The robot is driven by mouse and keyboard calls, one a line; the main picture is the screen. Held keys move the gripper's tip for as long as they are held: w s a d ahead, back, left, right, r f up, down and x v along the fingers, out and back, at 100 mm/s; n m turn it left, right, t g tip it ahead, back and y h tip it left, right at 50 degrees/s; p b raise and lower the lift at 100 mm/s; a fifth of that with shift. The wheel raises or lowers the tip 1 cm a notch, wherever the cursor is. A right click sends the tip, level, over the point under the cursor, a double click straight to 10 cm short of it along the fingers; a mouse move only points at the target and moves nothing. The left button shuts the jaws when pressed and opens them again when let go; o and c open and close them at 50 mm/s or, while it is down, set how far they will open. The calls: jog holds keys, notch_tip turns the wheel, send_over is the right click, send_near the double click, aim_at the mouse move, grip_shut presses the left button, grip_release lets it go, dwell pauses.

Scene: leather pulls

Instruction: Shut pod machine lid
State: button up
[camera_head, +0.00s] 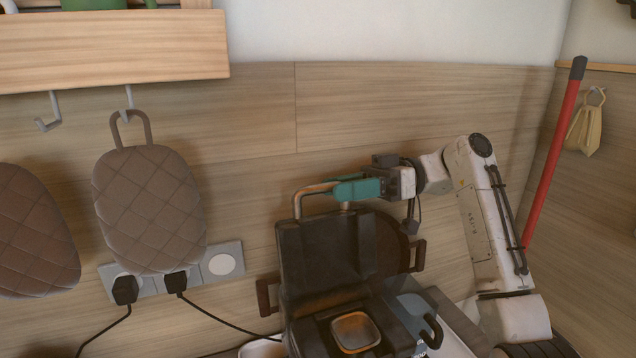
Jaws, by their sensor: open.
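The pod machine (301,333) is black and stands at the bottom centre. Its lid (308,262) is raised nearly upright, with a copper-coloured bar handle (312,189) along its top edge. A square, orange-rimmed opening (355,332) shows in the body below the lid. My gripper (342,190) has teal fingers and comes in from the right at the height of the handle. The fingers overlap the right part of the handle in this view and hide it. The gripper is open; whether it touches the handle I cannot tell.
A dark pot with brown handles (418,255) stands behind the machine. A blue-grey jug (410,306) stands at its right. Quilted mitts (150,210) hang at left above a socket strip (222,262) with plugged cables. A red pole (552,155) leans at right.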

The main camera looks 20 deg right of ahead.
aim_at(320, 192)
jog(key=shift+a+p, duration=0.55)
jog(key=shift+a, duration=1.6)
grip_shut()
